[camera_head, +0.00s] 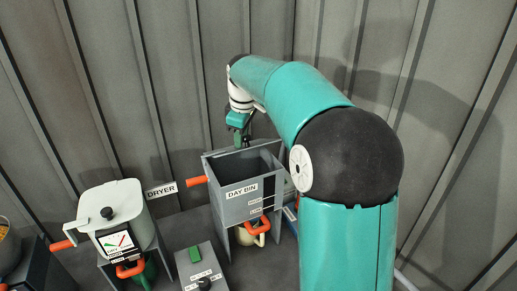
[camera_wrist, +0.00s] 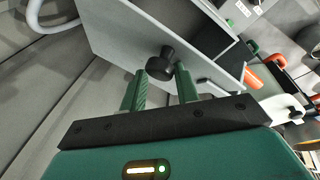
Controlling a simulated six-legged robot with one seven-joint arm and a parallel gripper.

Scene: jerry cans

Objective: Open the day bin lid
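A black knob (camera_wrist: 160,66) sticks out from the lid. My gripper (camera_wrist: 160,75) has its two green fingers on either side of the knob at the fingertips; whether they press on it I cannot tell. In the head view my gripper (camera_head: 240,137) is above and behind the bin's rear edge, its fingertips partly hidden.
The pale dryer (camera_head: 112,215) with orange handles stands left of the bin. A grey box with a green switch (camera_head: 196,253) is in front. Corrugated walls (camera_head: 150,75) close off the back. Orange handles (camera_head: 196,181) stick out from the bin's left side and front.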

